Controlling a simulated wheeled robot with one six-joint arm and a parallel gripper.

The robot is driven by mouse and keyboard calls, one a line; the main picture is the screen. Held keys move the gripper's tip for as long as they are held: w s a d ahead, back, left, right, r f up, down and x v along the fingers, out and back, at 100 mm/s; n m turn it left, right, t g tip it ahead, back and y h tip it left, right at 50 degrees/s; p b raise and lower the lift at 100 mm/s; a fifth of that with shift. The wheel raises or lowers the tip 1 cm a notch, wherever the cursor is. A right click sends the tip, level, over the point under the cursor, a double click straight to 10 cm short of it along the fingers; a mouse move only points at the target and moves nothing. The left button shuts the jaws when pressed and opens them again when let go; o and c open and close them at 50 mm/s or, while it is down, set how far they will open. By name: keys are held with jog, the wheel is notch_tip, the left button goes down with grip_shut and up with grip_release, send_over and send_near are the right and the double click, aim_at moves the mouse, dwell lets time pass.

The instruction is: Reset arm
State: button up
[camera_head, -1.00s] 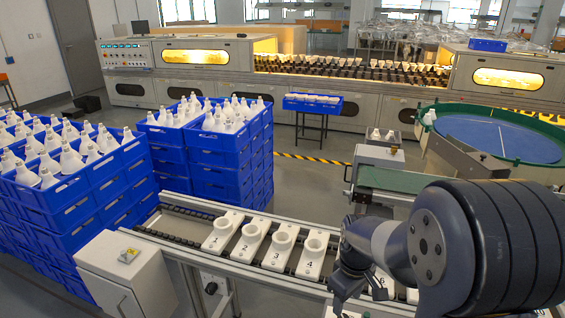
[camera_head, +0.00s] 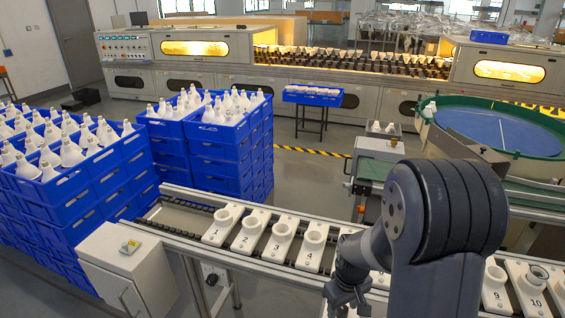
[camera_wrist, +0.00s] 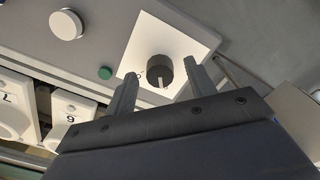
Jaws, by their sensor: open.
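My gripper (camera_head: 346,296) is at the lower right of the head view, in front of the conveyor, partly hidden by my wrist. Beyond the fingers is a pale panel with a black rotary knob (camera_wrist: 160,70) on a white plate, a green button (camera_wrist: 105,73) and a white round knob (camera_wrist: 66,25). I cannot tell whether the fingers touch the panel; they appear apart from the knob.
Numbered white socket plates (camera_head: 252,230) line the conveyor rail (camera_head: 190,214). Blue crates (camera_head: 215,160) full of white bulbs stand at the left. A grey control box (camera_head: 128,265) stands at the front left. A round blue table (camera_head: 497,130) is at the right. Open floor lies behind the conveyor.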

aim_at(343, 309)
jog(key=m+p, duration=0.1)
jog(key=m, duration=0.5)
jog(key=shift+r+p, duration=0.1)
jog(key=shift+p, duration=0.25)
jog(key=m+p, duration=0.2)
jog(key=m, duration=0.3)
jog(key=shift+m, duration=0.4)
jog(key=shift+r, duration=2.5)
jog(key=shift+s, duration=0.1)
